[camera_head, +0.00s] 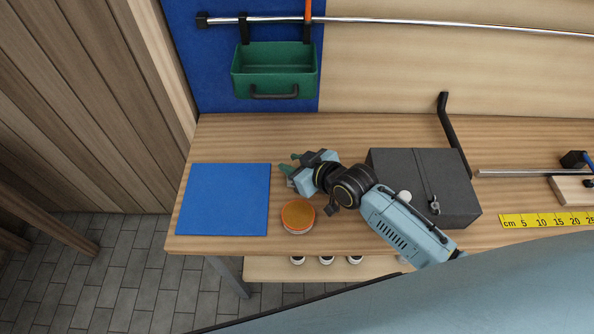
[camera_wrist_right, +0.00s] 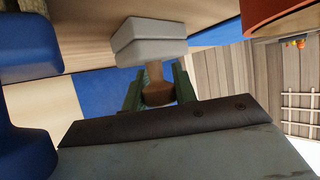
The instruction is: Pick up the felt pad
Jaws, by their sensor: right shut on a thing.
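My right gripper (camera_head: 290,162) is low over the workbench, between the blue mat and the dark grey box. Its green fingers also show in the right wrist view (camera_wrist_right: 157,88), shut on a brown handle-like piece. A pale grey block (camera_wrist_right: 150,40) sits at the end of that piece, just past the fingertips; together they seem to be the felt pad. In the head view I cannot make out the pad clearly at the gripper. I cannot tell whether it touches the bench. My left gripper is not in view.
A round orange-rimmed tin (camera_head: 298,216) stands just in front of the right gripper. The blue mat (camera_head: 225,199) lies bare at left. A dark grey box (camera_head: 405,165) is at right, beside a yellow ruler (camera_head: 545,219). A green bin (camera_head: 275,72) hangs behind.

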